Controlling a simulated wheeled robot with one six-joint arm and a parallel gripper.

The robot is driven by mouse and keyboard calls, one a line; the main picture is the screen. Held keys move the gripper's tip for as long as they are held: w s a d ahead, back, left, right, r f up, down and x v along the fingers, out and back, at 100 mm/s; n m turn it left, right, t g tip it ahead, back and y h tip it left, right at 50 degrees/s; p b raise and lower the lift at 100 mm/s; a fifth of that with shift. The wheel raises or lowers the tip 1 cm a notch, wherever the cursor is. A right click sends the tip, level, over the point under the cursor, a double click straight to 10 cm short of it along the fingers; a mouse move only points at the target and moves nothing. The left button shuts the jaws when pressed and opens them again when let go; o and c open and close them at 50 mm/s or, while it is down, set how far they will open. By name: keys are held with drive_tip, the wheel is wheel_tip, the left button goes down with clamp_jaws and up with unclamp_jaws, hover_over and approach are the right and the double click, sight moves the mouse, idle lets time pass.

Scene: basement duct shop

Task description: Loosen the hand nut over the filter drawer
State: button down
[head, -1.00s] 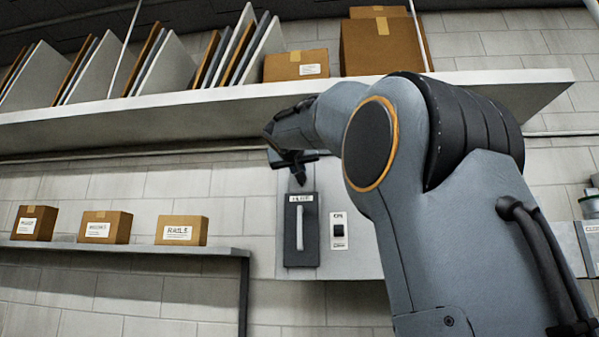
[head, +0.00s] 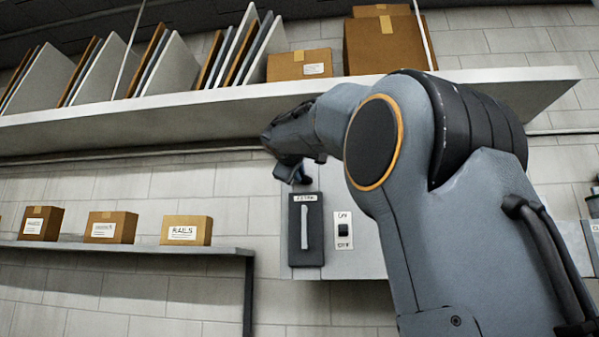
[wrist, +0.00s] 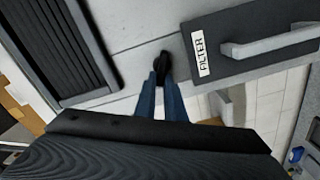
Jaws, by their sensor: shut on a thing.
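The hand nut (wrist: 161,59) is a small black piece on the grey panel, just beside the filter drawer's labelled edge in the wrist view. My gripper (wrist: 161,82) is shut on it, with a bluish finger on either side. The fingers hide part of the nut. The filter drawer (wrist: 240,62) is a dark plate with a white FILTER label and a pale bar handle (wrist: 270,44). In the head view the drawer (head: 294,258) hangs below my gripper (head: 296,180). The nut cannot be made out there.
A dark slatted grille (wrist: 62,50) lies across from the drawer in the wrist view. A switch (head: 343,230) sits right of the drawer. A long shelf (head: 150,118) with panels and boxes runs above my arm. A lower shelf (head: 130,247) holds labelled boxes at left.

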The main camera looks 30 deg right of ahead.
drive_tip(key=n, duration=0.2)
drive_tip(key=n+p, duration=0.1)
drive_tip(key=n, duration=0.2)
drive_tip(key=shift+a+f, duration=0.1)
drive_tip(key=shift+f, duration=0.3)
idle(0.4)
drive_tip(key=c, duration=1.8)
unclamp_jaws()
drive_tip(key=shift+c, duration=0.2)
drive_tip(key=b+v, duration=0.3)
drive_tip(key=v, duration=0.4)
drive_tip(key=shift+s+a, duration=0.3)
drive_tip(key=shift+f, duration=0.1)
